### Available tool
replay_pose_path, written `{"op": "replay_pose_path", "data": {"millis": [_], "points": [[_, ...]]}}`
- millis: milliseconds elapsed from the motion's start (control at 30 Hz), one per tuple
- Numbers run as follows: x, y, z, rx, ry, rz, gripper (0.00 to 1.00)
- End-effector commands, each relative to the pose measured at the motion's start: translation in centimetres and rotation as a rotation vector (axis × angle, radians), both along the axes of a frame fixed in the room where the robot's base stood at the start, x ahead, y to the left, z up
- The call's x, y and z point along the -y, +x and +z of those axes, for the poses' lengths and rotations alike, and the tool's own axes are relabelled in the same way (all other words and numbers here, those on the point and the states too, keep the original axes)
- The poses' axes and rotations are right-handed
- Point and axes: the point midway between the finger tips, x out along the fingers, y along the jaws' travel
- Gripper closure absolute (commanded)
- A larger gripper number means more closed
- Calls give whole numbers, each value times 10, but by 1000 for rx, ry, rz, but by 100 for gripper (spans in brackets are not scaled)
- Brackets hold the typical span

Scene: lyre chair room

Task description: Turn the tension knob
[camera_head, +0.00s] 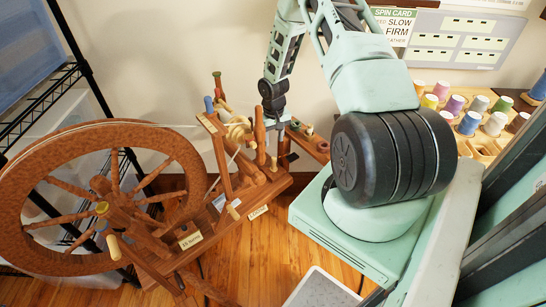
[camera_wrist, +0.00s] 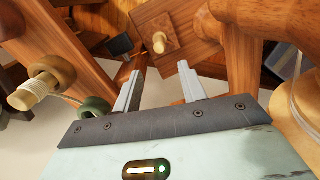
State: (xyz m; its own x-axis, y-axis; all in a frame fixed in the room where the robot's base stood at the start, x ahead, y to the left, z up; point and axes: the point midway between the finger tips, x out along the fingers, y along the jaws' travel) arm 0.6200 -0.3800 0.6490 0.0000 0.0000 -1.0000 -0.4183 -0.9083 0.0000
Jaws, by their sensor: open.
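A wooden spinning wheel (camera_head: 133,200) stands at the left in the head view, with its upright posts and small knobs to the right of the large wheel. I cannot tell for sure which knob is the tension knob. In the wrist view a small cream knob (camera_wrist: 159,43) stands out from a wooden block (camera_wrist: 172,28), just beyond my fingertips. My gripper (camera_wrist: 160,78) is open and empty, its two fingers pointing toward that block. In the head view my gripper (camera_head: 279,143) is beside the wooden posts, its fingers partly hidden.
In the wrist view a cream threaded piece (camera_wrist: 28,92) and a dark green ring (camera_wrist: 95,108) lie left of my fingers, and wooden posts flank both sides. A black wire shelf (camera_head: 45,105) stands at the left. Coloured thread cones (camera_head: 470,122) stand at the right.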

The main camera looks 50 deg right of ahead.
Motion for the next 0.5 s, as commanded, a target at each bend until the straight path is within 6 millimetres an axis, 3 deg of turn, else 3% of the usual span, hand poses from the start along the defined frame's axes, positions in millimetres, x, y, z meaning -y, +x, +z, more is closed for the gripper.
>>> {"op": "replay_pose_path", "data": {"millis": [200, 500], "points": [[-1, -1, -48, -2, 2, 1, 59], [0, 0, -91, -1, 0, 0, 59]]}}
